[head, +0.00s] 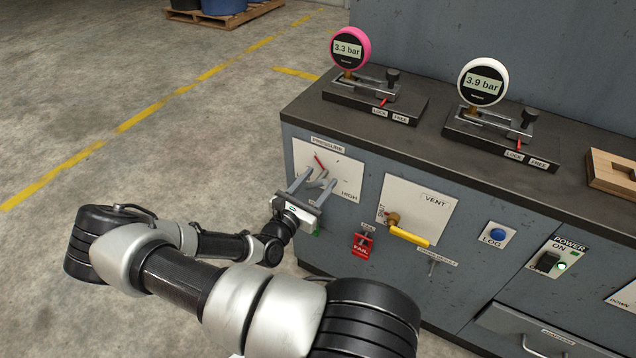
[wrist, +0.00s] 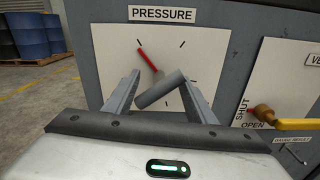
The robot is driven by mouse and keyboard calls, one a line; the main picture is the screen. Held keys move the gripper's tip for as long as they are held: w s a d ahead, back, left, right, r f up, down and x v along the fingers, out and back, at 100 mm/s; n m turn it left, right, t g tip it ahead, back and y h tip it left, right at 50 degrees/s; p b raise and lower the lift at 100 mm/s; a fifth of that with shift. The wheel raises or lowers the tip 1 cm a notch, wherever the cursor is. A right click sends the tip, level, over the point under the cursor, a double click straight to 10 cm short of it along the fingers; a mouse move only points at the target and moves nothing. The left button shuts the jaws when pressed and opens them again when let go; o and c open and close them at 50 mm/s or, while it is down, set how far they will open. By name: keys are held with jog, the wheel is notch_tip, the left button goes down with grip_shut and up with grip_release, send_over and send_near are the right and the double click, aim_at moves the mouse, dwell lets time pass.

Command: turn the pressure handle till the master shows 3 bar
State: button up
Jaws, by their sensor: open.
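The pressure handle is a grey bar on the white pressure plate (wrist: 210,50). In the wrist view the handle (wrist: 160,89) slants from lower left to upper right. A red pointer (wrist: 148,58) at the dial points to the upper left. My gripper (head: 320,179) is open at the plate, with one finger on each side of the handle. I cannot tell whether either finger touches it. A pink-rimmed gauge (head: 347,48) reads 3.3 bar and a white-rimmed gauge (head: 482,82) reads 3.9 bar. No legible label shows which is the master.
The vent plate with a yellow lever (head: 409,236) is right of the pressure plate. A red tag (head: 361,245) is below and between them. A blue log button (head: 497,236) and a power switch (head: 547,262) are farther right. Open floor lies left of the bench.

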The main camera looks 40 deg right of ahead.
jog(key=shift+d, duration=0.1)
grip_shut()
jog(key=shift+r+n+p, duration=0.3)
jog(key=shift+n+p, duration=0.3)
jog(key=shift+p, duration=0.35)
jog(key=shift+n+p, duration=0.6)
jog(key=shift+n, duration=0.1)
jog(key=n, duration=0.1)
jog(key=n+p, duration=0.1)
jog(key=n, duration=0.1)
jog(key=shift+f, duration=0.25)
grip_release()
